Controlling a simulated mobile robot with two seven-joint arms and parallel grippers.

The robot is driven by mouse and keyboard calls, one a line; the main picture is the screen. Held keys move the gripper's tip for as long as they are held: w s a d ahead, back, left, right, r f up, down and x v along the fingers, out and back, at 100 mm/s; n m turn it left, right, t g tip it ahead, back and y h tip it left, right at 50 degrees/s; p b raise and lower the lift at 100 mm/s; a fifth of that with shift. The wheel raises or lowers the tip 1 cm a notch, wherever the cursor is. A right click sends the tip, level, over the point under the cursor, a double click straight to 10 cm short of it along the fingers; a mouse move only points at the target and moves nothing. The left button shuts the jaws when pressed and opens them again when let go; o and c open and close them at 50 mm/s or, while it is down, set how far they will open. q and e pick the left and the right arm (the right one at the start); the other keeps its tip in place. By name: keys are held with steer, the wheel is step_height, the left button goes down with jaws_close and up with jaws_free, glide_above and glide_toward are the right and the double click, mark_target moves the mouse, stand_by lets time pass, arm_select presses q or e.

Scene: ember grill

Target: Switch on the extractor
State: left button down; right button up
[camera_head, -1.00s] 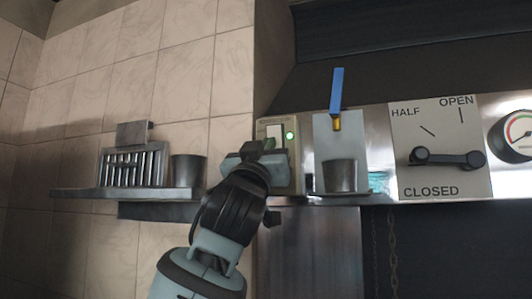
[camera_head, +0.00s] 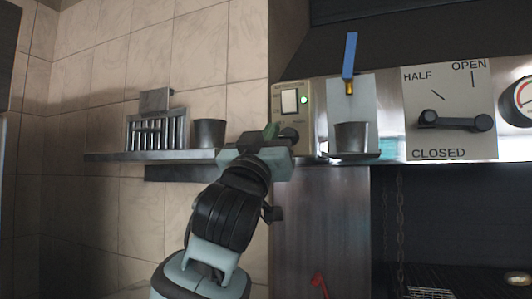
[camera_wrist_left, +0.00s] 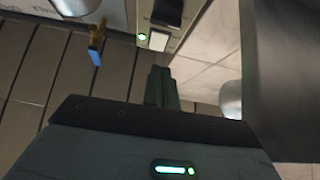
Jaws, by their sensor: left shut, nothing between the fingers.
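The beige switch panel (camera_head: 284,120) is on the wall at centre, with a white rocker switch (camera_head: 289,101) and a lit green lamp (camera_head: 304,100) beside it. A dark round knob (camera_head: 291,134) is low on the panel, partly hidden by my gripper. My left gripper (camera_head: 270,131) is shut and empty, just below and left of the rocker. Contact with the panel cannot be told. In the left wrist view, the shut fingers (camera_wrist_left: 161,86) point toward the panel, and the rocker (camera_wrist_left: 158,40) and lit lamp (camera_wrist_left: 142,36) show beyond them. My right gripper is out of view.
A steel shelf (camera_head: 115,156) holds a slotted rack (camera_head: 160,133) and a dark cup (camera_head: 208,133) at left. Right of the panel are a blue-handled dispenser (camera_head: 350,58) over a cup (camera_head: 352,136), and a HALF/OPEN/CLOSED lever plate (camera_head: 437,136). A gauge (camera_head: 522,98) is at far right.

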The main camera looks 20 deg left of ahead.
arm_select(q)
steer(key=v, duration=0.4)
steer(key=shift+w+f, duration=0.1)
steer(key=shift+w, duration=0.05)
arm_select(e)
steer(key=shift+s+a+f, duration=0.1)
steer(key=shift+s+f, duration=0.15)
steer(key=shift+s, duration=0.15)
arm_select(q)
steer(key=shift+d, duration=0.1)
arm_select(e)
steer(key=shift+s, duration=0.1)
